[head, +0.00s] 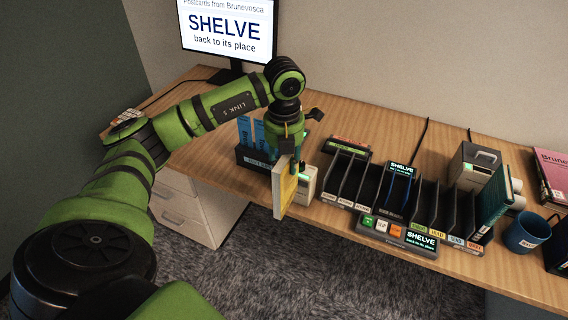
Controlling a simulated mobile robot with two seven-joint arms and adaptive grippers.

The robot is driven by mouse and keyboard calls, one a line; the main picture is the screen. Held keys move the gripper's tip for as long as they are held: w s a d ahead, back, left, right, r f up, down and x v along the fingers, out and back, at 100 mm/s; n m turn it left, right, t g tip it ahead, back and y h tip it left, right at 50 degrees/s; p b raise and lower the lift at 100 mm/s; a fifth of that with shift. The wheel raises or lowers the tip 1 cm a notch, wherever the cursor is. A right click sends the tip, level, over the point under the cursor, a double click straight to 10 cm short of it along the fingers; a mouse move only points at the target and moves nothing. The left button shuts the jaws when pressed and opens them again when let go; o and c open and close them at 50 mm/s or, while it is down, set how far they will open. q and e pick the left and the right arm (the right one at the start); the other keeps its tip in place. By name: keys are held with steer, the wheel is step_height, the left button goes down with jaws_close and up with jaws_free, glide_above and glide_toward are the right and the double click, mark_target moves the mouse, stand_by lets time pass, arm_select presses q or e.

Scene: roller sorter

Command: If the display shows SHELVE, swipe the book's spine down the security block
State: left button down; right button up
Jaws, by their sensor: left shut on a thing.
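The display (226,28) at the back left reads SHELVE, back to its place. My left gripper (292,150) points down and is shut on a yellow book (286,190). The book is upright, held near the desk's front edge. A pale block (307,184) with a greenish light stands right beside the book, partly hidden by it; it looks like the security block. I cannot tell whether the book touches it. My right gripper does not show.
A sorter with dark slots (345,178) and labelled compartments fills the desk's middle. A button panel (395,232) sits before it. A dark holder with blue items (253,158) is behind the book. A grey device (474,165), blue mug (527,233) and pink book (556,172) stand right.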

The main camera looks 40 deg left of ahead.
arm_select(q)
steer(key=shift+r+p, duration=1.65)
steer(key=shift+r, duration=1.15)
steer(key=shift+f, duration=0.1)
